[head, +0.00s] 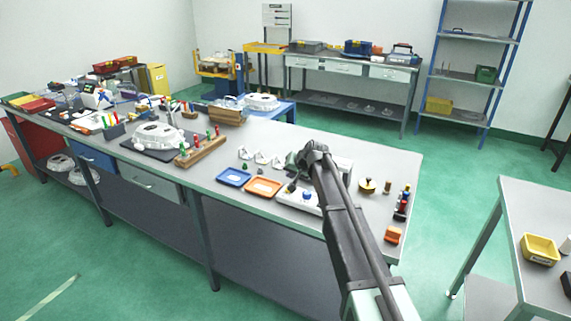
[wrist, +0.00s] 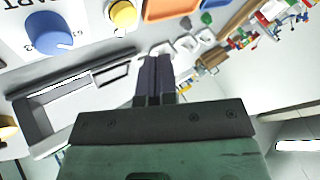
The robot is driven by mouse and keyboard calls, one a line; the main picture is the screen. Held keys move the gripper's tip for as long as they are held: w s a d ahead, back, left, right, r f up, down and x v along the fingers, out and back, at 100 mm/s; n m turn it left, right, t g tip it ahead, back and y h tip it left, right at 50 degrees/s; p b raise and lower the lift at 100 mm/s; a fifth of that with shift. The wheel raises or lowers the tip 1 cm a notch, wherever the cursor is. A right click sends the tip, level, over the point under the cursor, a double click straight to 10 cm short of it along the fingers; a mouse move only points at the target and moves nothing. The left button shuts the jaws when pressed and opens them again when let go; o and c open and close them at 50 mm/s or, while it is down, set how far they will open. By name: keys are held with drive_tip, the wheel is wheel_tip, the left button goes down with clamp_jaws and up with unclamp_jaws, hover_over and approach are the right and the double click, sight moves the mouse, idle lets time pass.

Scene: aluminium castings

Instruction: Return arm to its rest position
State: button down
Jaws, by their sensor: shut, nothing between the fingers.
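My gripper (head: 291,187) points down over the right part of the long workbench (head: 232,205), beside and above a white control box (head: 312,208). In the wrist view its two dark fingers (wrist: 155,68) are together with nothing between them. The wrist view also shows the box's white panel with a blue knob (wrist: 50,34) and a yellow button (wrist: 122,14). My arm reaches in from the lower right and bends at the top, hiding part of the box. Whether the fingers touch anything is unclear.
A blue tray (head: 233,177) and an orange tray (head: 263,187) lie left of the box. A yellow-topped stamp-like item (head: 367,185) and an orange block (head: 392,235) lie right. A casting (head: 160,137) sits further left. The air above the bench looks free.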

drive_tip(key=s+d+f+g+h, duration=0.1)
drive_tip(key=s+d, duration=0.3)
drive_tip(key=s, duration=1)
drive_tip(key=s+d+f+n+g+h, duration=0.1)
drive_tip(key=s+d+f+g+h, duration=0.1)
drive_tip(key=s, duration=1.2)
drive_tip(key=s+d+f+g+h, duration=0.1)
drive_tip(key=s+d, duration=0.5)
drive_tip(key=s, duration=0.8)
drive_tip(key=shift+f+g+h, duration=0.15)
drive_tip(key=shift+g+h, duration=0.35)
drive_tip(key=shift+g, duration=0.7)
drive_tip(key=shift+s+d, duration=0.1)
